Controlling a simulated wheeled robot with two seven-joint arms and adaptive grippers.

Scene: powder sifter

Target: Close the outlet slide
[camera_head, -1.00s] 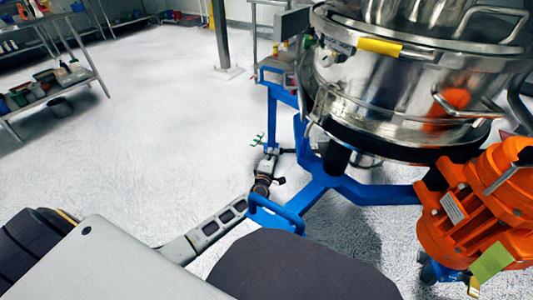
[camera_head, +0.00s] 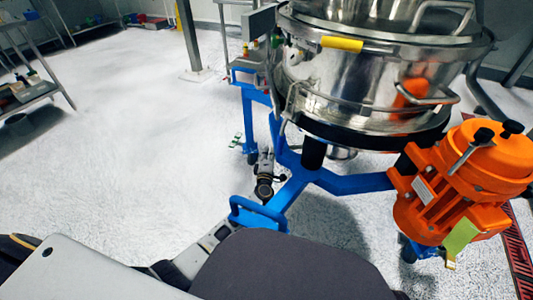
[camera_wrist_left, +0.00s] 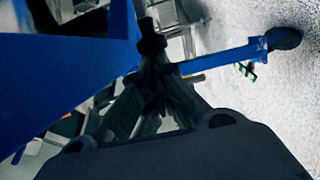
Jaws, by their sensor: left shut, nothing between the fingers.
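The powder sifter (camera_head: 340,90) is a round steel drum at the upper right of the head view. Under it, a small part of a steel outlet (camera_head: 343,153) shows behind the blue stand (camera_head: 350,183). I cannot make out the outlet slide. My left gripper (camera_head: 266,154) is low beside the blue stand's legs, left of the outlet. In the left wrist view its dark fingers (camera_wrist_left: 152,40) are together and empty, close to a broad blue frame part (camera_wrist_left: 60,70). Whether they touch it, I cannot tell. My right gripper is not in view.
An orange motor (camera_head: 465,185) hangs on the stand's right side. A blue handle loop (camera_head: 262,212) is close to my left forearm. A blue leg with a dark wheel (camera_wrist_left: 284,38) reaches right in the wrist view. The floor (camera_head: 120,150) to the left is clear; a shelf (camera_head: 30,95) stands far left.

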